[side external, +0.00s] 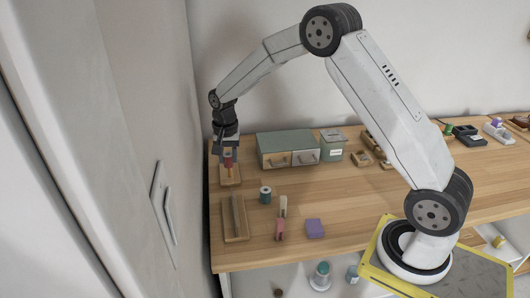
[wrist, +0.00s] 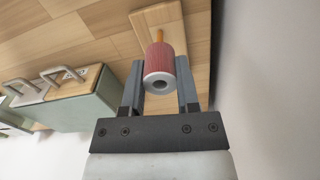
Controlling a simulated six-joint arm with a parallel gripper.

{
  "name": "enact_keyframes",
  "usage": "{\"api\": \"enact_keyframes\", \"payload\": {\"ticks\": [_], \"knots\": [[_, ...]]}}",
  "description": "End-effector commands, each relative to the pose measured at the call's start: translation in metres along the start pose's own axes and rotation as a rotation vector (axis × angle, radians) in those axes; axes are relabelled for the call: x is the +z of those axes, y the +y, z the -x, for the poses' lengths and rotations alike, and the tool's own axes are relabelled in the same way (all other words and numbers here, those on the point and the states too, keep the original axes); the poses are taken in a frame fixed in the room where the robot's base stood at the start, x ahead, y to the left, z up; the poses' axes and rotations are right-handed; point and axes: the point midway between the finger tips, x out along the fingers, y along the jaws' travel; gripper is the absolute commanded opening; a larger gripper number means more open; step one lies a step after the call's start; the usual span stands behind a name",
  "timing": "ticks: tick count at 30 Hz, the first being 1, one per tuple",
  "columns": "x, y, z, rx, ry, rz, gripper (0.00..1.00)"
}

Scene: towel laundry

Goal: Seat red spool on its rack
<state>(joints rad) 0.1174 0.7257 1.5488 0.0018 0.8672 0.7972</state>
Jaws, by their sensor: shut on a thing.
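The red spool (wrist: 160,60) with pale ends is held between the two fingers of my gripper (wrist: 160,85) in the wrist view. In the side view, my gripper (side external: 227,153) points down at the table's far left, with the spool mostly hidden between its fingers. The rack's orange peg (wrist: 160,36) rises from a wooden base (wrist: 150,22). The spool is lined up above the peg and hides its upper part. No peg tip shows in the spool's near hole, so I cannot tell whether the peg has entered it. The base (side external: 231,182) also shows in the side view.
A green-grey drawer cabinet (side external: 285,143) stands close right of the rack. A wooden tray (side external: 241,237), a teal spool (side external: 265,194), a pink-and-white item (side external: 281,222) and a purple block (side external: 315,228) lie nearer the front. The wall is close on the left.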

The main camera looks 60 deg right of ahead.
Motion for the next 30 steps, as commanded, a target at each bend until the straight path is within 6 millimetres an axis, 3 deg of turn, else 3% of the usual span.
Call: {"api": "enact_keyframes", "payload": {"ticks": [30], "knots": [[0.0, 0.0, -0.01, 0.0, 0.0, 0.0, 0.0]]}}
